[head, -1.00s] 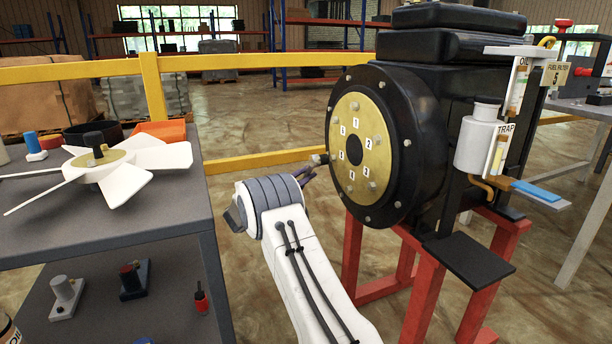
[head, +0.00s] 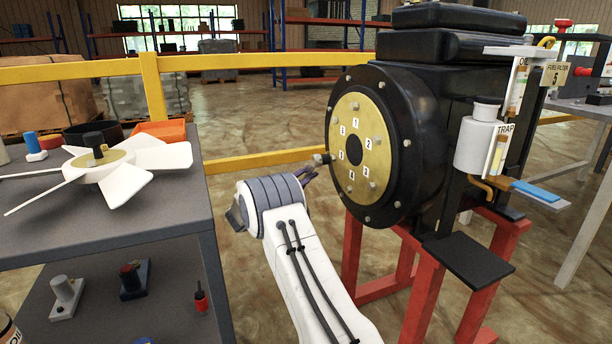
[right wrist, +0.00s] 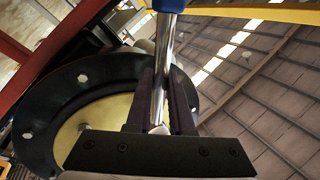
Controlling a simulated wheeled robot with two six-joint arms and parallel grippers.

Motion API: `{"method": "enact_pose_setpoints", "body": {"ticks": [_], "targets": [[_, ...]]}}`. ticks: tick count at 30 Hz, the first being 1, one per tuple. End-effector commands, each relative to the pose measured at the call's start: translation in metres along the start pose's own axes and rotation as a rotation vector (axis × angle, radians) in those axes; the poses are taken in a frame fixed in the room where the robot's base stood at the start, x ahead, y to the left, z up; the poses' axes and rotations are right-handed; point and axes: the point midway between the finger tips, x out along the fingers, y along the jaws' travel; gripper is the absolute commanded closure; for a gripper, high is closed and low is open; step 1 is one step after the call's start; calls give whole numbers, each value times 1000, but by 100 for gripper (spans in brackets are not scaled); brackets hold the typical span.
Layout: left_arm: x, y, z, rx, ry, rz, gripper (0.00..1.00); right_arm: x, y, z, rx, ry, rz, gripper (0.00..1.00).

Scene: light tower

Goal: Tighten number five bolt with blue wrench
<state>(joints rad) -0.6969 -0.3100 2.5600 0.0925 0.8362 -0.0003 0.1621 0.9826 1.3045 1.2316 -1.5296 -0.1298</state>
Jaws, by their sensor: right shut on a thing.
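The wrench shows in the right wrist view as a chrome shaft (right wrist: 160,82) with a blue handle (right wrist: 170,5) at the top edge. My right gripper (right wrist: 158,118) is shut on the shaft. In the head view my right gripper (head: 309,176) is left of and below the brass plate (head: 354,110), which carries number labels and bolts. A small grey and dark end piece (head: 319,159) shows just left of the plate, near label five (head: 341,155). I cannot tell whether it touches a bolt; bolt five is not clear. My left gripper is out of view.
The black engine housing (head: 440,70) stands on a red frame (head: 420,300). A grey cart (head: 150,222) with a white fan (head: 120,165) is at the left. A yellow rail (head: 220,62) runs behind. A canister (head: 475,143) and small shelf are at the right.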

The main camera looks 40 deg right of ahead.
Motion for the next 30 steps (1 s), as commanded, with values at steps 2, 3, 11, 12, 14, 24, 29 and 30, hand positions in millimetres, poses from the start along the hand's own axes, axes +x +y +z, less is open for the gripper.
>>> {"method": "enact_pose_setpoints", "body": {"ticks": [2, 3, 11, 12, 14, 24, 29, 30], "targets": [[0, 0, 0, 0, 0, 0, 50, 2, 0, -2, 2, 3, -1, 100], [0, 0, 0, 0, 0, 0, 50, 3, 0, -2, 2, 3, -1, 100], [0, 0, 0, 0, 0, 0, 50, 9, 2, -2, 3, 3, -1, 100], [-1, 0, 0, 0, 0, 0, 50, 10, 3, -2, 3, 3, -1, 100], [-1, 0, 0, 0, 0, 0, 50, 11, 3, -2, 3, 3, -1, 100], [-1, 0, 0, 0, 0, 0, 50, 15, 5, -2, 3, 3, -1, 100], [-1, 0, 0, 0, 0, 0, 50, 15, 5, -2, 3, 3, -1, 100], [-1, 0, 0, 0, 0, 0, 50, 15, 5, -2, 3, 3, -1, 100]]}}
